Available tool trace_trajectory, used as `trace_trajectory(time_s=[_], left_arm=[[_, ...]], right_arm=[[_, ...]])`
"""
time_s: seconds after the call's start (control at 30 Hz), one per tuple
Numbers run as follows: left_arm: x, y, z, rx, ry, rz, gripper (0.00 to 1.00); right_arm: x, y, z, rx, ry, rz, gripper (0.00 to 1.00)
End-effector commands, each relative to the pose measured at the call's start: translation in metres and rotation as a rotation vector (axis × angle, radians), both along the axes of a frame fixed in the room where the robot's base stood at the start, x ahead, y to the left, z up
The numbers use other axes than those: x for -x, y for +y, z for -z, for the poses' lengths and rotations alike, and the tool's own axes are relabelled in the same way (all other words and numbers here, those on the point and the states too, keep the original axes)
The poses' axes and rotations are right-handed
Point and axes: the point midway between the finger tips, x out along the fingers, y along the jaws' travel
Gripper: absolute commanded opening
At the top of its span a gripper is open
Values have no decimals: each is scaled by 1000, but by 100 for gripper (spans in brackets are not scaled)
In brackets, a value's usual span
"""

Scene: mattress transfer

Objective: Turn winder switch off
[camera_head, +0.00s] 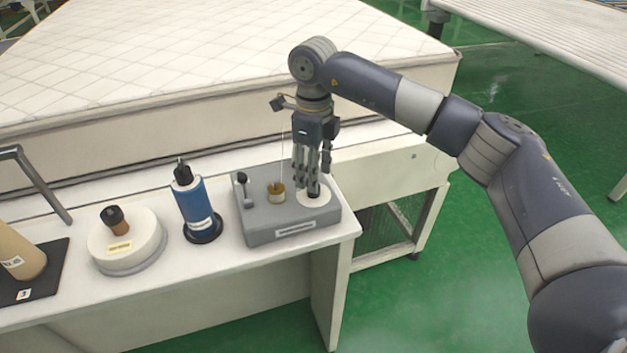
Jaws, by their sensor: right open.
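The winder is a grey box (284,228) at the right end of the white worktable. A small dark upright lever (243,182), perhaps its switch, stands at the box's left side. A brass-coloured bobbin (276,193) sits near the box's middle, with a thin thread rising above it. My right gripper (313,188) points down over the white disc (314,198) on the box's right side. It is open. The fingers hide part of the disc and what is at its centre; I cannot tell if they touch it. My left gripper is not in view.
A blue spool (194,200), a white round base (126,244) with a dark knob and a tan cone (20,259) stand left of the box. A quilted mattress (190,50) lies behind the worktable (180,284). Green floor (500,100) is clear at right.

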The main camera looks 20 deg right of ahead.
Motion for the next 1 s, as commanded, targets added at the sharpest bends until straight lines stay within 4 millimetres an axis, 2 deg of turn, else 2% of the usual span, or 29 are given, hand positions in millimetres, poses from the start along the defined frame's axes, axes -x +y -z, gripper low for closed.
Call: trace_trajectory(time_s=[0.03,0.2,0.4,0.57,1.0], left_arm=[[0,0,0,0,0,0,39],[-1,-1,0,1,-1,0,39],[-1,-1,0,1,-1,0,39],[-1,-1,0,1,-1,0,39],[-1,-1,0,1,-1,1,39]], right_arm=[[-1,1,-14,-2,-4,0,45],[-1,0,-49,-1,-3,0,45],[0,1,-75,-1,-1,-2,45],[0,0,-82,0,0,-1,45],[0,0,-81,0,0,-1,45]])
